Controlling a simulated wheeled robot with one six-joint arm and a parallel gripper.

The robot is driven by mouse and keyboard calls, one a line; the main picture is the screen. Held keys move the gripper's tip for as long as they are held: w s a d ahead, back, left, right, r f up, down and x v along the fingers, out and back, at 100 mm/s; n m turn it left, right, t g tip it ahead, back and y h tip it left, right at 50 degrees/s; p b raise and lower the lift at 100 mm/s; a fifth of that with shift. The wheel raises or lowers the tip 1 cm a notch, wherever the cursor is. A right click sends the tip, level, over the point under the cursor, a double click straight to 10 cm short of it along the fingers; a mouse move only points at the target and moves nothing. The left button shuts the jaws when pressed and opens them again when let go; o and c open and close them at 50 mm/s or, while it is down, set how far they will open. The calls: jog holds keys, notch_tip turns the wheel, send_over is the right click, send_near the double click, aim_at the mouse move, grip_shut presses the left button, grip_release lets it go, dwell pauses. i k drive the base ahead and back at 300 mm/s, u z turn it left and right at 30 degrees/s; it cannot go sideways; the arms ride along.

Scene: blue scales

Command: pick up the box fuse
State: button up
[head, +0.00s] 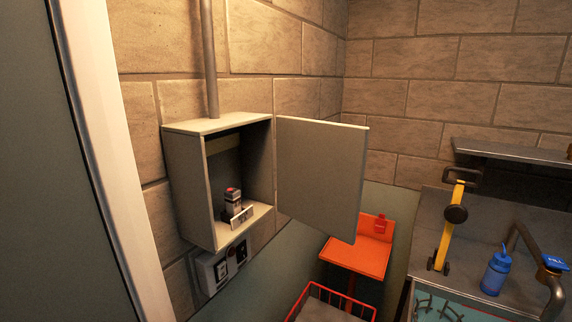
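I cannot make out my gripper in this view, and nothing is seen touching the block.
The wall box's door (320,175) stands open to the right. A switch unit (222,268) is below the box. An orange stand (358,255) and red basket (335,302) are lower right. A counter holds a blue bottle (495,272) and yellow-black upright object (450,225).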

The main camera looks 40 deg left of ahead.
aim_at(234, 202)
jog(key=u, duration=2.25)
